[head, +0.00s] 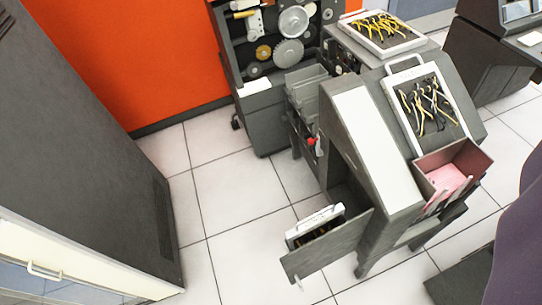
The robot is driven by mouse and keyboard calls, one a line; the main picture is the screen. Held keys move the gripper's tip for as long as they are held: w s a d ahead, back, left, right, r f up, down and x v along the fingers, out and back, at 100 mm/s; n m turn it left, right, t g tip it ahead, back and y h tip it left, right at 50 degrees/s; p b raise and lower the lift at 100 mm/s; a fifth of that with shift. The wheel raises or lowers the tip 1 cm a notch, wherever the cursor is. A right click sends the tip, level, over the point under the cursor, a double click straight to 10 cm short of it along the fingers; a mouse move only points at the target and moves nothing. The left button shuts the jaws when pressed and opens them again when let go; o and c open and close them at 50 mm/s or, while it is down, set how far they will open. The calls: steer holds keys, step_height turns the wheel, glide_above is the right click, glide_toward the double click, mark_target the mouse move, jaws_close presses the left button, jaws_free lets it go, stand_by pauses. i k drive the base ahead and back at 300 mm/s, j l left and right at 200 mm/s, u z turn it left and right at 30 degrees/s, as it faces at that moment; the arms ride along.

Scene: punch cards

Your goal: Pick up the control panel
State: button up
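Several panels that look like control panels are at the grey machine. One with a white frame and yellow and black wires (427,107) leans on the machine's sloped front, with a white handle at its top. Another with yellow wires (383,27) lies flat on top of the machine. A third white-framed panel (315,226) sits low in an open compartment, partly hidden by its grey door. I cannot tell which one the task names. My gripper does not show in this view.
The grey machine (375,140) has an open bin with pink cards (447,178) on its right. A grey cabinet (80,130) stands at the left, and a machine with gears (290,52) behind. A dark purple shape (520,240) fills the right edge. White tiled floor (225,205) is free between.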

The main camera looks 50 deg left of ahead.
mark_target(311, 228)
steer(key=k+j, duration=0.2)
steer(key=j, duration=0.2)
steer(key=k+j, duration=0.2)
steer(key=j, duration=0.15)
steer(key=k+j, duration=0.2)
steer(key=j, duration=0.2)
steer(key=i+j, duration=0.2)
steer(key=i, duration=0.5)
steer(key=i+j+u, duration=0.15)
steer(key=i, duration=0.55)
